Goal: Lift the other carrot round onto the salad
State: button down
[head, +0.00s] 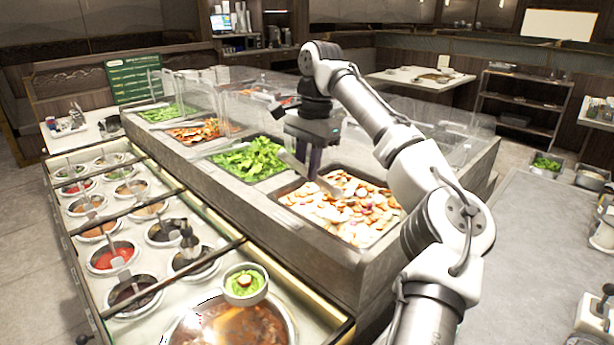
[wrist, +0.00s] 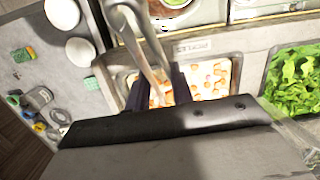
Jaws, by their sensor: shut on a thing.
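My gripper (head: 314,160) is over the tray of pale and orange slices (head: 355,238), with its fingers pointing down. In the wrist view its dark fingers (wrist: 160,88) close around a pair of metal tongs (wrist: 142,40), whose tips reach toward the orange rounds (wrist: 213,85). The tongs also show in the head view (head: 297,168), low at the tray. Whether a carrot round is between their tips cannot be told. The small bowl of green salad (head: 236,292) stands at the front, with an orange-brown piece on top.
A tray of leafy greens (head: 250,158) lies left of the slices. Several sauce wells (head: 113,257) fill the lower counter, and a large soup pot (head: 230,325) is at the front. A clear glass guard (head: 420,125) runs behind the trays.

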jog(key=shift+r, duration=2.75)
